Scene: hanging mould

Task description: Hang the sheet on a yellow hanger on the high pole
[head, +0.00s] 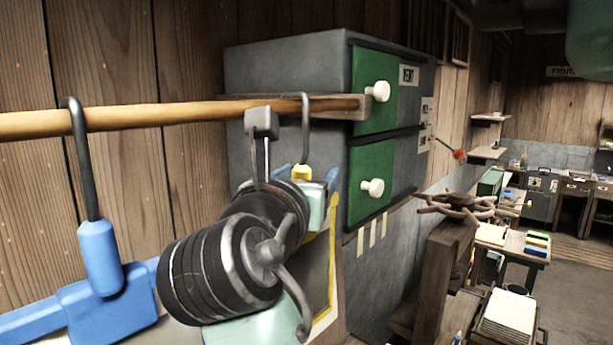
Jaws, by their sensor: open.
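The wooden pole (150,115) runs across the upper left and ends at the grey cabinet. Near its right end, a dark hook (305,130) loops over it, with a yellow hanger neck (301,172) below. A grey panel with a yellow edge (333,245), seemingly the sheet on the yellow hanger, shows behind my arm; most of it is hidden. My gripper (281,225) is open, just in front of the yellow hanger and below the pole. My arm hides whether it touches the hanger.
A blue hanger (100,262) hangs from the pole at the left. A grey cabinet (285,75) with green drawers (375,90) and white knobs stands behind the pole's end. A table (515,245) with small items and a stack of sheets (508,315) are at the right, with open floor beyond.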

